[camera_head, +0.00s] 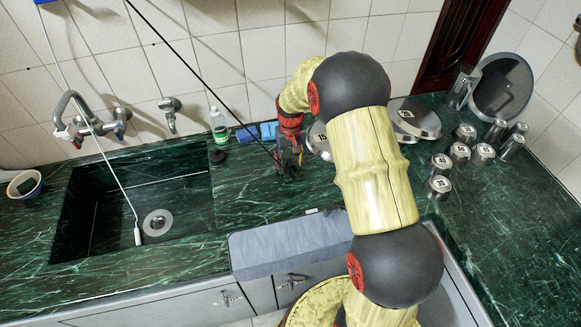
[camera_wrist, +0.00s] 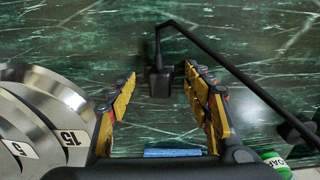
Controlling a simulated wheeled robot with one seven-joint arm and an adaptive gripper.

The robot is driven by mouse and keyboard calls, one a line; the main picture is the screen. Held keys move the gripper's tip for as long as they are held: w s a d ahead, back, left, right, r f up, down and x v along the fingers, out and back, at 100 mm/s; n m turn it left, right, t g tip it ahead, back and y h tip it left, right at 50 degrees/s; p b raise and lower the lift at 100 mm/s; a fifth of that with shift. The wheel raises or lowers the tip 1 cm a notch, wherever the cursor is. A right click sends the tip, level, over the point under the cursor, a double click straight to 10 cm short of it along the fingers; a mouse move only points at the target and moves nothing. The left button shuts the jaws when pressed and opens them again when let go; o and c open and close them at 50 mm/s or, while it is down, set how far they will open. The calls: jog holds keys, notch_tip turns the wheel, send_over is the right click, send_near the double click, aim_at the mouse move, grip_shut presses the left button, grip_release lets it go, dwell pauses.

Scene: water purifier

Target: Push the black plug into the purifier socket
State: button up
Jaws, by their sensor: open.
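The black plug (camera_wrist: 158,84) shows in the wrist view as a dark block between the tips of my open gripper (camera_wrist: 159,71), with gaps on both sides. A thin black cable (camera_wrist: 213,72) rises from it, bends and runs to the lower right. In the head view my gripper (camera_head: 288,158) is low over the green counter right of the sink, and the black cable (camera_head: 190,62) slants down to it from the top edge. There the plug is too dark and small to make out. I cannot make out the purifier socket in either view.
The sink (camera_head: 110,215) is at left; a white cable (camera_head: 95,135) hangs into it. A soap bottle (camera_head: 218,126) and blue sponges (camera_head: 258,132) stand by the wall. Metal lids (camera_head: 413,118) and several numbered canisters (camera_head: 440,186) crowd the right. The faucet (camera_head: 85,120) juts from the wall.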

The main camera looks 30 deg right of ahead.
aim_at(291, 162)
jog(key=shift+c, duration=1.2)
jog(key=c, duration=0.7)
jog(key=shift+r, duration=0.1)
jog(key=shift+c, duration=0.7)
jog(key=shift+r, duration=0.45)
notch_tip(291, 162, up, 2)
jog(key=shift+r+p, duration=0.1)
jog(key=shift+p, duration=0.35)
jog(key=s+a+r+p, duration=0.2)
jog(key=s+r+p, duration=0.1)
jog(key=s+r, duration=0.6)
jog(key=s, duration=0.4)
jog(key=shift+s+a+r+p, duration=0.15)
jog(key=shift+s+r+p, duration=0.25)
